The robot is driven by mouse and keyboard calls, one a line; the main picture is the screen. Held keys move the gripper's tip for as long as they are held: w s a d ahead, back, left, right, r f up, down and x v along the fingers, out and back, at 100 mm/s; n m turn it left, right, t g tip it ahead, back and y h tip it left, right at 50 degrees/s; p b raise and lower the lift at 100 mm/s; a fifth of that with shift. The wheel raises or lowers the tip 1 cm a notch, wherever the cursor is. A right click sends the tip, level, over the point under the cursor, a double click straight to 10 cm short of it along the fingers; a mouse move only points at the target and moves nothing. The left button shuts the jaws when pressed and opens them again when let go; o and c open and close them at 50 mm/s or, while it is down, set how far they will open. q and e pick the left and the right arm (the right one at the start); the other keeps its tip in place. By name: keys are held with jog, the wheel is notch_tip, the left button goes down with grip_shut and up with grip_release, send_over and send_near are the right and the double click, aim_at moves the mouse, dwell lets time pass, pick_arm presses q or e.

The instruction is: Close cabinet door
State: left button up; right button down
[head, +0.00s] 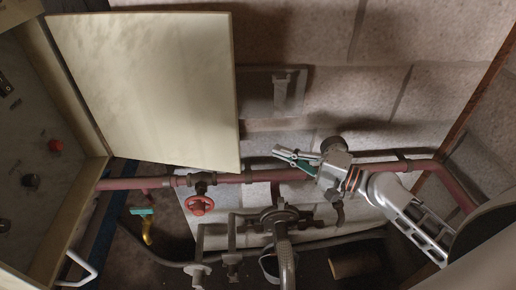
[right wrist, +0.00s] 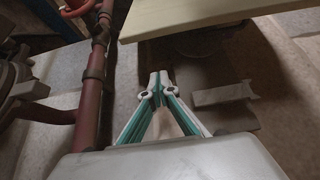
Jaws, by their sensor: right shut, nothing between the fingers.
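The cabinet door (head: 145,85) is a flat cream panel standing wide open in the head view, joined along its left side to the cabinet (head: 40,150). Its free edge is at the right. My right gripper (head: 278,154) is to the right of that edge, near its lower corner, with fingertips pointing left. A gap shows between them in the head view. In the right wrist view, the door (right wrist: 215,18) crosses the top, beyond the fingertips. The right gripper (right wrist: 159,77) is shut and empty. My left gripper is not in view.
A red pipe (head: 120,183) runs along the wall below the door and behind my right gripper. A red valve wheel (head: 200,205) and a grey valve (head: 280,216) are below. A grey wall plate (head: 256,92) is right of the door.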

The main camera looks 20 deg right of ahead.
jog(key=p+x, duration=0.3)
jog(key=x, duration=0.6)
jog(key=s+a, duration=0.1)
jog(key=s+a+p, duration=0.1)
jog(key=s, duration=0.1)
jog(key=shift+s+a, duration=0.1)
jog(key=shift+s, duration=0.05)
jog(key=shift+s, duration=0.1)
